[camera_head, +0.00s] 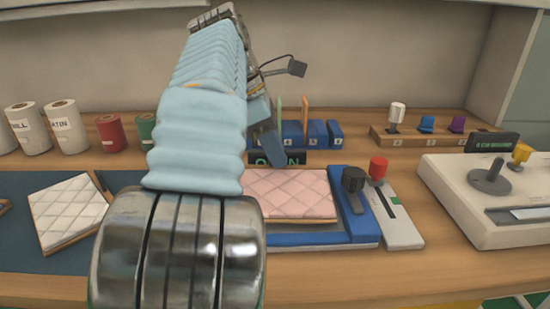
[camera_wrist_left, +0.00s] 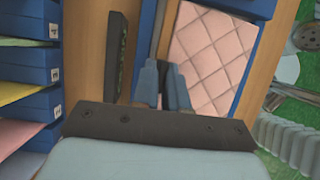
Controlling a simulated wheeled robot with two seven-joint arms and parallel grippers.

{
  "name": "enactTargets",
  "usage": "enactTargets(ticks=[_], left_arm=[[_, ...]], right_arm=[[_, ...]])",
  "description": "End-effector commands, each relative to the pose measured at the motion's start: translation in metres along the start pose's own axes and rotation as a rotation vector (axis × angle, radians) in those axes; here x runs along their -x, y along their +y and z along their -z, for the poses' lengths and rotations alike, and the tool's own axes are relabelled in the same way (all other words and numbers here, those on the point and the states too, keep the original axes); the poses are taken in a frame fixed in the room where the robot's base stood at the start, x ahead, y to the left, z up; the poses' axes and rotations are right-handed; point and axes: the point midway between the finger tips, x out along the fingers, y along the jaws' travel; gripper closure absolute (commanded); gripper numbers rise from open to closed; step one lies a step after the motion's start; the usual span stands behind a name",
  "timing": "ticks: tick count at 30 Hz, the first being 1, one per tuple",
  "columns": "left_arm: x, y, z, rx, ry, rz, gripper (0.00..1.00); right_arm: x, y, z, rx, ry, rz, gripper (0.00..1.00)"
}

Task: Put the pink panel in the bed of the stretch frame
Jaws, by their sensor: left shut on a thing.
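The pink quilted panel (camera_head: 290,194) lies over the bed of the blue stretch frame (camera_head: 365,236), with its near edge short of the frame's front rail. I cannot tell whether it lies fully flat in the bed. My left gripper (camera_head: 277,162) is at the panel's far edge and shut on it. My left arm hides the panel's left part in the head view. In the left wrist view, the fingers (camera_wrist_left: 162,82) are close together beside the edge of the pink panel (camera_wrist_left: 212,60). My right gripper is not in view.
A white quilted panel (camera_head: 70,212) lies on the dark mat at left. A blue slotted rack (camera_head: 318,134) and a dark sign stand behind the frame. A black clamp (camera_head: 353,182), a red-knobbed device (camera_head: 378,168) and a joystick console (camera_head: 490,195) stand at right. Rolls line the back left.

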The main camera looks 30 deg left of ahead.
Motion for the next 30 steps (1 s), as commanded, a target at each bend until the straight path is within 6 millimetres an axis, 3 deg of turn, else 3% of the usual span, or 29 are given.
enactTargets(ticks=[3,10,11,16,25,30], left_arm=[[-0.014,0.0,0.006,0.002,0.001,0.001,1.0],[-0.017,0.0,0.007,-0.001,0.0,0.0,1.0],[-0.017,0.0,0.007,-0.001,0.0,0.0,0.86],[-0.017,0.0,0.007,0.0,0.0,0.0,0.62],[-0.014,0.001,0.007,-0.001,-0.001,0.0,0.62],[0.01,0.001,0.007,-0.002,-0.003,-0.002,0.62]], right_arm=[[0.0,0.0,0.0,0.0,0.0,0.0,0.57],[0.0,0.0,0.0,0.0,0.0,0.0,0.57],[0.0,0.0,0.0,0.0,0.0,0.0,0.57],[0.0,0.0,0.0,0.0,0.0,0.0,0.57],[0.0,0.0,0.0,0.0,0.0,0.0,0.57],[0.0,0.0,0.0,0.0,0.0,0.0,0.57]])
